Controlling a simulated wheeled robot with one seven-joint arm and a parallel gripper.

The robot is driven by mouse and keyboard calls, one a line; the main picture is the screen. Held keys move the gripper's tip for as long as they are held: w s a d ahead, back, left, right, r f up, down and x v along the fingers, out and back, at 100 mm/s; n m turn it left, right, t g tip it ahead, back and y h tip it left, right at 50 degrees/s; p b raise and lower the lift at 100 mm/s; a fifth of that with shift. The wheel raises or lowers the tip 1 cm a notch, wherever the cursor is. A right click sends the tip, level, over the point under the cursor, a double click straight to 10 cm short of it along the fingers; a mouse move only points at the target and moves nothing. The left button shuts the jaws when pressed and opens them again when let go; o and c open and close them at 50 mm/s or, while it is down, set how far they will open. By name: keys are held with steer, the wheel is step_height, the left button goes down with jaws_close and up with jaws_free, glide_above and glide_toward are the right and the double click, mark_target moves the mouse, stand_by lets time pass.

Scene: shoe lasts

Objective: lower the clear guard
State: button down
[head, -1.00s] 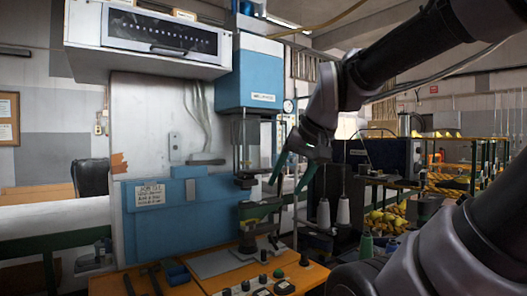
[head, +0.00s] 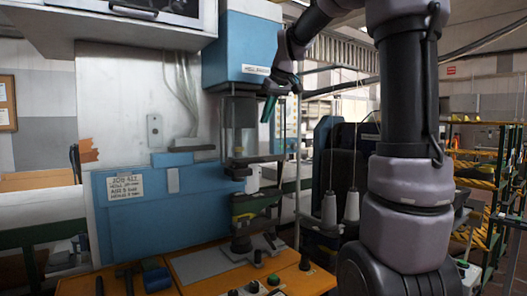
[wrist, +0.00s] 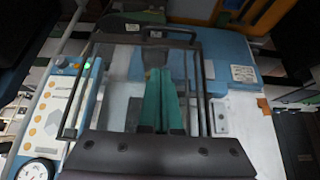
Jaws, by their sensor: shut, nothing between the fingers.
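The clear guard (head: 241,128) hangs on the machine below its blue head, as a see-through box with a dark frame and a dark lower edge. It is above the work area with the green-and-black part. My gripper (head: 271,107) is up by the guard's right side; its green fingers are together and empty. In the wrist view, which is upside down, the green fingers (wrist: 160,100) point up the picture, in front of the guard's dark frame (wrist: 205,85). I cannot tell whether the fingers touch the guard.
The blue machine panel with a job card (head: 125,187) is left of the guard. An orange control bench (head: 300,275) with buttons is below. Two white thread cones (head: 340,208) stand right of the machine. My arm covers much of the right side.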

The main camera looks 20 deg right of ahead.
mark_target(257, 140)
steer(key=x, duration=1)
steer(key=shift+w, duration=0.25)
steer(key=shift+s+d+f, duration=0.1)
steer(key=shift+s+f, duration=0.05)
steer(key=shift+f, duration=0.4)
steer(key=shift+s+d+f, duration=0.1)
steer(key=shift+s+f, duration=0.05)
steer(key=shift+f, duration=0.45)
steer(key=shift+s+f, duration=0.15)
steer(key=shift+f, duration=0.55)
